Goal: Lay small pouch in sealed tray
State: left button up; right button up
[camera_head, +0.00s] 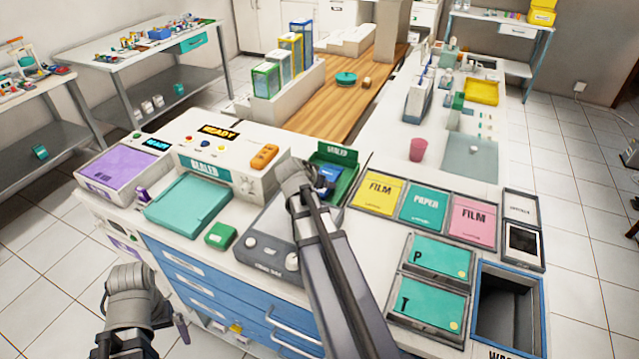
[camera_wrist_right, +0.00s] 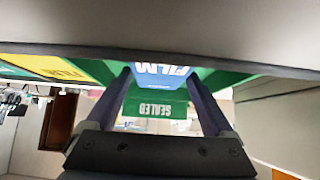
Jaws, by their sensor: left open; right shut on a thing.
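The small blue pouch (camera_head: 328,173) marked FILM shows at the sealed tray (camera_head: 346,154), a green open tray with a SEALED label on its back wall. In the right wrist view my right gripper (camera_wrist_right: 158,82) is shut on the pouch (camera_wrist_right: 150,84), with the tray's label (camera_wrist_right: 153,111) just beyond, upside down. The pouch is within the tray's outline; whether it touches the floor I cannot tell. In the head view my right wrist hides the fingers and the tray's left part. My left gripper (camera_head: 140,300) is low at the left, open and empty, off the counter front.
Right of the tray are a yellow FILM bin (camera_head: 378,193), a teal PAPER bin (camera_head: 424,203) and a pink FILM bin (camera_head: 472,220). A sealer machine (camera_head: 225,165) with a READY display stands left, behind a teal tray (camera_head: 188,205). A grey device (camera_head: 270,245) sits beside my right arm.

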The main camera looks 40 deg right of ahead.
jog(key=o, duration=1.3)
jog(key=shift+f, duration=0.1)
jog(key=shift+r, duration=0.3)
jog(key=shift+p+v, duration=4.4)
jog(key=shift+v, duration=1.5)
jog(key=shift+s+f, duration=0.1)
jog(key=shift+f, duration=0.05)
